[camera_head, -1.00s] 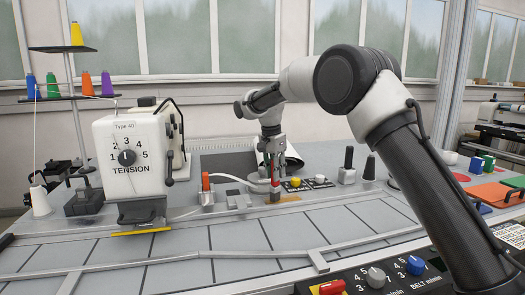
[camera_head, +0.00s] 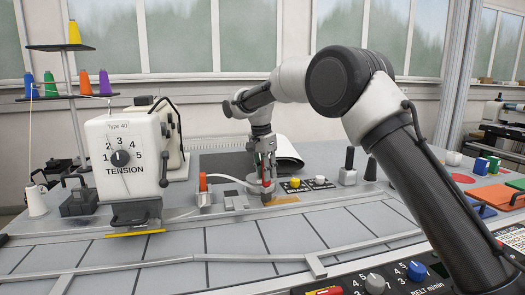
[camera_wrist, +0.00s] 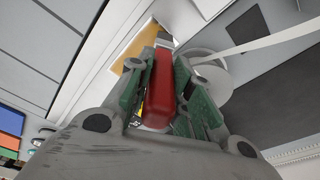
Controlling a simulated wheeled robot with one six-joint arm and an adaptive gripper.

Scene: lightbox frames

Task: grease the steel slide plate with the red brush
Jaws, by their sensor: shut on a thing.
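My gripper (camera_head: 265,184) is over the workbench, beside a pale round dish, and shut on the red brush (camera_head: 265,168). The tan patch also shows in the head view (camera_head: 282,200), just right of the gripper. I cannot tell whether the brush touches it, or whether it is on the steel slide plate. The bristles are not clear.
A white sewing machine (camera_head: 128,155) stands left, with an orange-red lever (camera_head: 203,183) beside it. A yellow brake button (camera_head: 295,183) and small posts stand close right of the gripper. A pale strip (camera_wrist: 265,40) runs past the dish (camera_wrist: 213,82).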

